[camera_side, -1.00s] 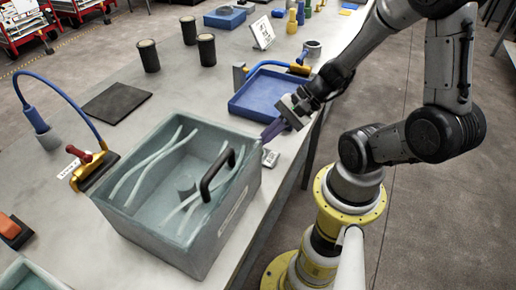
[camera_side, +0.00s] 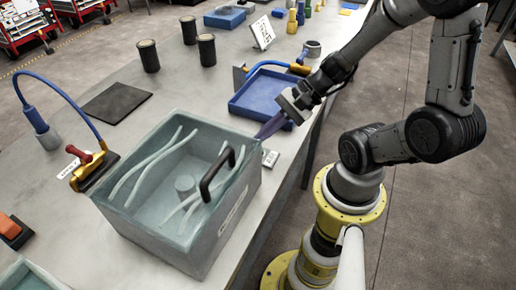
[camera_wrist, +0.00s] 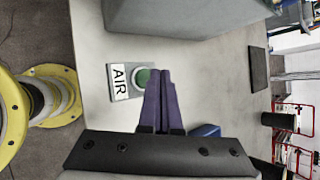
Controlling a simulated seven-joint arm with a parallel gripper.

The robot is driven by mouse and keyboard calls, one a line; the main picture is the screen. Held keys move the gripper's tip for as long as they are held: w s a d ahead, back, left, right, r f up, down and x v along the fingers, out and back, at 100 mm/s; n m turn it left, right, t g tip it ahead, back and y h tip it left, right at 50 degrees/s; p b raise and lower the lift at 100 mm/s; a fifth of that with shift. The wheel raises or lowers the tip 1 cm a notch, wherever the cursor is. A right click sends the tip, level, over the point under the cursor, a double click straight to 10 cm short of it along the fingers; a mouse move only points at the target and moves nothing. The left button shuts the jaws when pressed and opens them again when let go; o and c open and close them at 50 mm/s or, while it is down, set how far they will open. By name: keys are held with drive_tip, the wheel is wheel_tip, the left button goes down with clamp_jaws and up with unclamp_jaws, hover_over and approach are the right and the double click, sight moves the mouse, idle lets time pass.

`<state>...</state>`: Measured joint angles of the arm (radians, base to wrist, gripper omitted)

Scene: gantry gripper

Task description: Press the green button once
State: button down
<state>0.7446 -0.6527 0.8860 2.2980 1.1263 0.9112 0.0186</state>
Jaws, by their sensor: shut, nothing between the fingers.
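The green button (camera_wrist: 142,77) sits on a small grey box with a white label reading AIR (camera_wrist: 118,80), seen in the wrist view. In the side view the small box (camera_side: 270,158) stands on the table beside the grey tub's right corner; its green top cannot be made out there. My gripper (camera_wrist: 162,72) has its purple fingers shut with nothing between them. In the wrist view the fingertips appear just right of the button and partly overlap its edge. In the side view my gripper (camera_side: 259,137) is above and behind the box; the exact height gap cannot be told.
A large grey tub (camera_side: 225,225) with a black handle and pale tubes stands close beside the box. A blue tray (camera_side: 250,108) lies behind my fingers. The table (camera_side: 290,145) has a narrow clear strip along its right edge.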

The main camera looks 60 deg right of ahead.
drive_tip(key=shift+r, duration=2.55)
drive_tip(key=s+r+n+g+h, duration=0.1)
drive_tip(key=s+r+n+h, duration=0.5)
drive_tip(key=n, duration=1.2)
drive_tip(key=shift+s+d+r+n, duration=0.2)
drive_tip(key=shift+d+r+n, duration=0.1)
drive_tip(key=shift+r, duration=0.55)
